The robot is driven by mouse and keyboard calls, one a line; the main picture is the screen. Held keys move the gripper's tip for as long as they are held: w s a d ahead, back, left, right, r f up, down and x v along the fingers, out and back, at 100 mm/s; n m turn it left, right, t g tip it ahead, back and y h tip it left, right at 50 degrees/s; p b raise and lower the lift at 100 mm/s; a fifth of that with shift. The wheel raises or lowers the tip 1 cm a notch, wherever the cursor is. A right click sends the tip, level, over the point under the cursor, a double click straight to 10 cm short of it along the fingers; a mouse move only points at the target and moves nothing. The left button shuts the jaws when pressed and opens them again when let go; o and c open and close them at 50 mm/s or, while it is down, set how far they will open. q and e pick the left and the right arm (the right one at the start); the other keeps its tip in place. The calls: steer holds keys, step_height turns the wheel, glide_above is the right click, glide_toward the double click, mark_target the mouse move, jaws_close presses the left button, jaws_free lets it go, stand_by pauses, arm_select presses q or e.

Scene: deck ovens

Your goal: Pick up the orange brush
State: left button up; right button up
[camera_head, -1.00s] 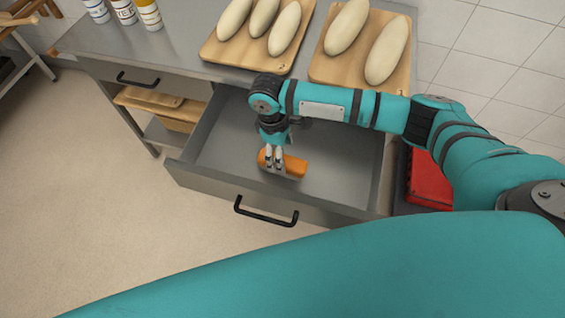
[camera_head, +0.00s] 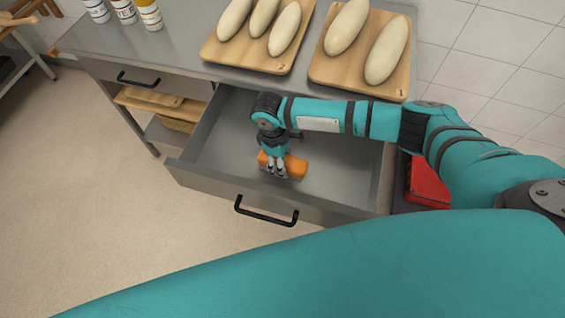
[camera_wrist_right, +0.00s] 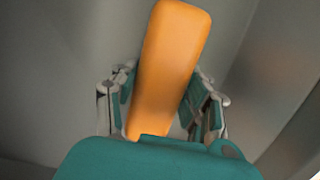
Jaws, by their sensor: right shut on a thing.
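The orange brush (camera_head: 296,166) lies in the open drawer (camera_head: 335,180), near its front wall. Only its smooth orange back shows; any bristles are hidden. My right gripper (camera_head: 277,172) points down over the brush, with its fingers at the brush. In the right wrist view the orange brush (camera_wrist_right: 170,65) runs up between the two fingers of my right gripper (camera_wrist_right: 165,108), which is shut on it. I cannot tell whether the brush is off the drawer floor. My left gripper is not in view.
The drawer's front wall and black handle (camera_head: 266,212) stand close in front of the brush. Above the drawer, the counter holds two wooden boards (camera_head: 318,70) with pale dough loaves and several jars (camera_head: 148,14). A red thing (camera_head: 428,184) stands right of the drawer.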

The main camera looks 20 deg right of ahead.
steer(key=shift+c, duration=1.3)
steer(key=shift+r, duration=0.1)
step_height(320, 180, up, 10)
steer(key=shift+f, duration=0.1)
